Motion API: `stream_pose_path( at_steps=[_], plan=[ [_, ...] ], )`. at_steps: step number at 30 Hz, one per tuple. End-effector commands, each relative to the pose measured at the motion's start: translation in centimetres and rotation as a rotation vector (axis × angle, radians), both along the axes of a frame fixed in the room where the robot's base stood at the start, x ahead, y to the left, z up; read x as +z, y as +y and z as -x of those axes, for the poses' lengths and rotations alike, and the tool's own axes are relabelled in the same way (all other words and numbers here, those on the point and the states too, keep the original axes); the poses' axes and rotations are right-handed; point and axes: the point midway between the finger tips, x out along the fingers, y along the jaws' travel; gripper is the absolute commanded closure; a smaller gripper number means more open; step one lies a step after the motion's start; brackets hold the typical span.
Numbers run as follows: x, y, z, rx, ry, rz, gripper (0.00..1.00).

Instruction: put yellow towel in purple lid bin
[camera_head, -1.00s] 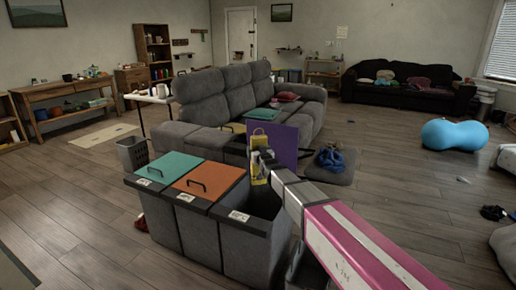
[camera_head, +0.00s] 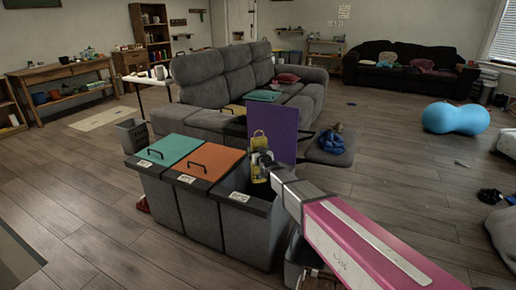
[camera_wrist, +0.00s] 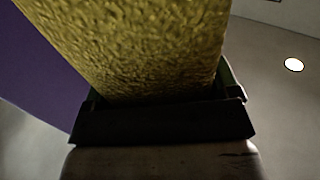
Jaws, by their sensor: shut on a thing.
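My gripper (camera_head: 262,158) is shut on the yellow towel (camera_head: 259,142), just above the bin with the purple lid (camera_head: 284,135). The purple lid stands raised behind the gripper, and the bin's top (camera_head: 237,196) is open below. In the wrist view the yellow towel (camera_wrist: 145,45) fills the upper middle and rises out of my gripper (camera_wrist: 160,105). The purple lid (camera_wrist: 35,75) shows at its left. The inside of the bin is partly hidden by my arm.
Bins with a teal lid (camera_head: 170,149) and an orange lid (camera_head: 209,162), both shut, stand to the left. A grey sofa (camera_head: 210,95) is behind. A blue cloth (camera_head: 331,142) lies on the sofa's footrest at the right.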

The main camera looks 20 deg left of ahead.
Motion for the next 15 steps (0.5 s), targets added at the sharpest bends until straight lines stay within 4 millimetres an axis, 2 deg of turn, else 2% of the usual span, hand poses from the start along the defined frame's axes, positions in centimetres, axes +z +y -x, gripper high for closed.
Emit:
stream_pose_path(
  at_steps=[10,11,12,15],
  plan=[
    [-0.24,-0.01,0.01,0.0,-0.001,-0.001,0.47],
    [-0.24,-0.01,0.01,0.0,-0.001,-0.001,0.12],
    [-0.24,-0.01,0.01,0.0,-0.001,-0.001,0.0],
    [-0.25,-0.01,0.01,0.0,-0.001,-0.001,0.0]
  ],
)
